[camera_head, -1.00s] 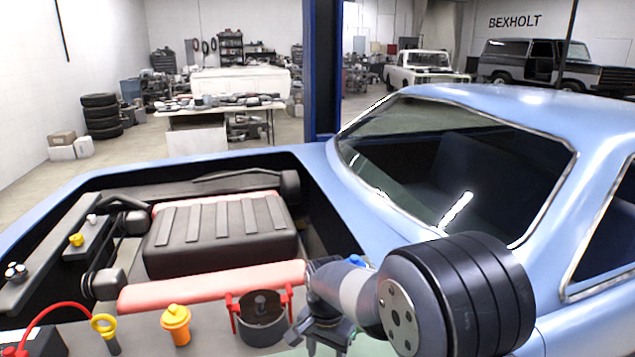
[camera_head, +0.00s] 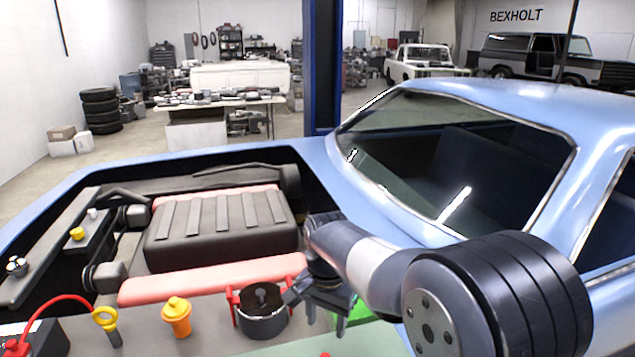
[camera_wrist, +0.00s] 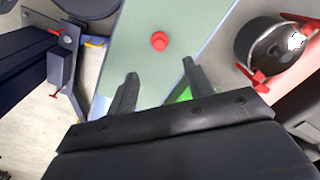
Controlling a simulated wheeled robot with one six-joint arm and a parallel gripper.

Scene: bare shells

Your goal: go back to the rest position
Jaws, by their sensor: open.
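My gripper (camera_head: 324,318) hangs over the work surface at the front of the engine bay, just right of a dark pot with red handles (camera_head: 262,322). Its jaws are apart with nothing between them. In the wrist view my gripper (camera_wrist: 160,76) shows both fingers spread over a pale green-grey strip (camera_wrist: 150,18). A red knob (camera_wrist: 159,41) stands on the strip beyond the fingertips. A bright green object (camera_head: 358,313) lies just right of my gripper, partly hidden by it and my arm.
An orange-yellow capped bottle (camera_head: 176,318) and a yellow ring handle (camera_head: 104,319) stand left of the pot. Behind is a dark ribbed engine cover (camera_head: 215,228). The blue car's cabin (camera_head: 520,98) rises at the right. A blue post (camera_head: 321,70) stands beyond.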

